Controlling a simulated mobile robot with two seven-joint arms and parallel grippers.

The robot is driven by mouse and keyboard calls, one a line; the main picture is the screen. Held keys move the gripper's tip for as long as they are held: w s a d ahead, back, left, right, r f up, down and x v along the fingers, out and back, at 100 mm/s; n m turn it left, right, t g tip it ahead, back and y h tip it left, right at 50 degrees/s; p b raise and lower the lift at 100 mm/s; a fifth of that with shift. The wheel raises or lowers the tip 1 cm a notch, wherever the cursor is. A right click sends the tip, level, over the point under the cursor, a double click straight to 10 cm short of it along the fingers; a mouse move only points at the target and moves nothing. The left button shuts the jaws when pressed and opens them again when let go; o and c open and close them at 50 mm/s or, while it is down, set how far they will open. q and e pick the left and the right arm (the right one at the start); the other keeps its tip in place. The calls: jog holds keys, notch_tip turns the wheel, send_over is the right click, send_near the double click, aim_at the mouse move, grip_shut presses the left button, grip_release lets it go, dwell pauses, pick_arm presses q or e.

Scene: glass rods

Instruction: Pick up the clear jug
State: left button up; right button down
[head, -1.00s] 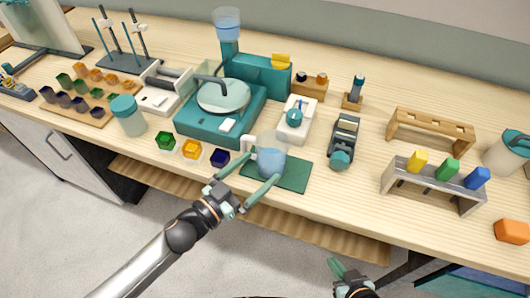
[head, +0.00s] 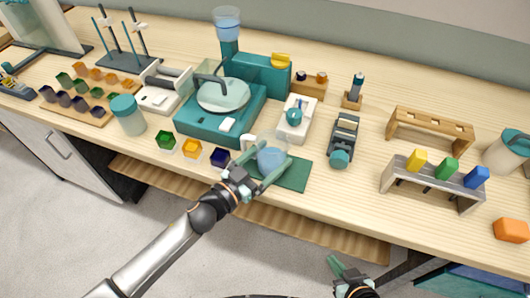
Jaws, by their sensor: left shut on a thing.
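The clear jug (head: 272,154) holds pale blue liquid and stands upright on the dark green mat (head: 294,176) near the bench's front edge. My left gripper (head: 264,162) reaches in from the front left. Its green fingers lie on both sides of the jug and are shut on it. The fingers hide part of the jug's lower sides. My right gripper (head: 340,272) is low in the picture, off the bench's front edge and away from the jug. Only its upper part shows, and its finger gap is not clear.
Small green, yellow and dark blue cups (head: 191,148) stand left of the jug. The teal machine (head: 222,108) is behind them. A small white device (head: 297,119) stands behind the jug and a dark device (head: 343,141) to its right. Free bench lies right of the mat.

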pick_arm(q)
jog(key=c, duration=0.7)
jog(key=shift+c, duration=0.2)
jog(key=shift+r, duration=0.2)
